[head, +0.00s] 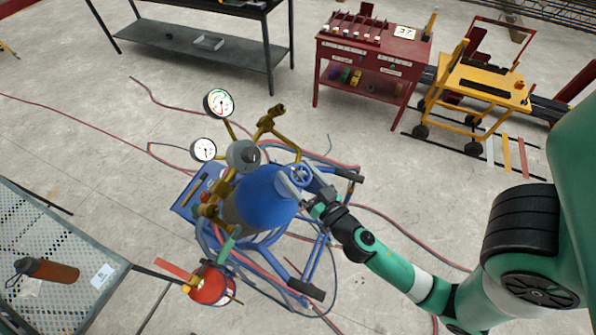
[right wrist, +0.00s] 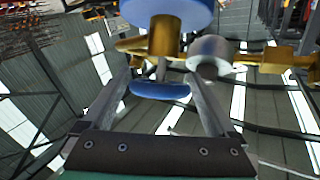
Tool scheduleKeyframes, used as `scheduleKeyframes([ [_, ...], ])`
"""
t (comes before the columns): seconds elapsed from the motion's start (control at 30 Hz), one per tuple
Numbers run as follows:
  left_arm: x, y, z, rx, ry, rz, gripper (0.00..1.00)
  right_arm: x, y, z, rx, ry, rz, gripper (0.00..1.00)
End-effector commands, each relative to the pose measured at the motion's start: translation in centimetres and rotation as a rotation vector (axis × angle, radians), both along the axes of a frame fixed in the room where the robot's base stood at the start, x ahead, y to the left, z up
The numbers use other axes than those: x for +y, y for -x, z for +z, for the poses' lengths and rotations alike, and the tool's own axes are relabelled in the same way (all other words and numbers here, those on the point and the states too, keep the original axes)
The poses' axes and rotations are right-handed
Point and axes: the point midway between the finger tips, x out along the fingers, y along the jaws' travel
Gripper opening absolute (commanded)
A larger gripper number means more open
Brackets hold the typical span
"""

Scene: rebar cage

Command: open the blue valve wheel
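The blue valve wheel (head: 300,175) sits on top of the blue gas cylinder (head: 265,198) in the head view. In the right wrist view the wheel (right wrist: 160,91) shows edge-on, on a stem under a brass fitting (right wrist: 165,36). My right gripper (head: 307,186) is at the wheel, its fingers spread. In the right wrist view the right gripper (right wrist: 157,77) has one finger on each side of the wheel, close to its rim. Whether the fingers touch the rim cannot be told. My left gripper is not in view.
Pressure gauges (head: 219,102) and brass pipes (head: 270,122) stand beside the cylinder. A red extinguisher-like tank (head: 210,286) is below it. Hoses (head: 395,222) cross the floor. A perforated table (head: 75,243) is at left; a red workbench (head: 372,58) and yellow cart (head: 475,90) stand behind.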

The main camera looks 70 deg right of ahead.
Motion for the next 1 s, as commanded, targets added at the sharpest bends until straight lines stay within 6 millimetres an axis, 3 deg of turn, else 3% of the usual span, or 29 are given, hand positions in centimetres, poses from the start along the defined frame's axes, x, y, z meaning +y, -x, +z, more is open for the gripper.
scheduleKeyframes([
  [0.07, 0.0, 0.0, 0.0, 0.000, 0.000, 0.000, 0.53, 0.0, 0.0, 0.0, 0.000, 0.000, 0.000, 0.77],
  [0.33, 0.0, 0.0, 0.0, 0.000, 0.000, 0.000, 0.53, 0.0, 0.0, 0.0, 0.000, 0.000, 0.000, 0.28],
  [0.77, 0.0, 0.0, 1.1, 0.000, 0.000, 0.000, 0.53, -0.2, -0.1, 0.0, 0.017, 0.034, 0.069, 0.27],
  [0.87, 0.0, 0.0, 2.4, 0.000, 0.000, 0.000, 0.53, -0.2, 0.0, 0.3, 0.020, 0.061, 0.117, 0.28],
  [1.0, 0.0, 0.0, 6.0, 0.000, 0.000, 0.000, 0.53, -0.4, 0.0, 1.1, 0.023, 0.112, 0.206, 0.27],
])
